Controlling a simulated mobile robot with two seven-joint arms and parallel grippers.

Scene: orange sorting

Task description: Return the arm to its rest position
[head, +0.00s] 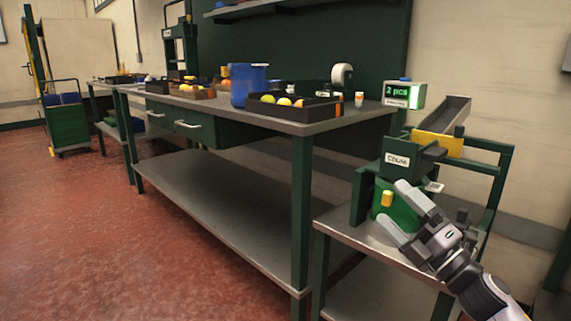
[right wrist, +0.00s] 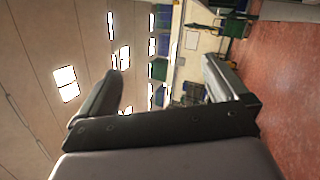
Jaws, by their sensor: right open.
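My right gripper (head: 396,212) is open and empty at the right of the head view, in front of the green counting machine (head: 396,160) on the small side table. Its two fingers are spread apart with nothing between them. In the right wrist view the right gripper (right wrist: 165,95) also shows spread fingers, with only the distant room and ceiling lights behind. My right arm comes in from the lower right corner of the head view. I do not see my left gripper in either view.
A display (head: 404,94) reads "2 pcs". A green cart (head: 66,125) stands far left. The red floor (head: 110,240) at left is clear.

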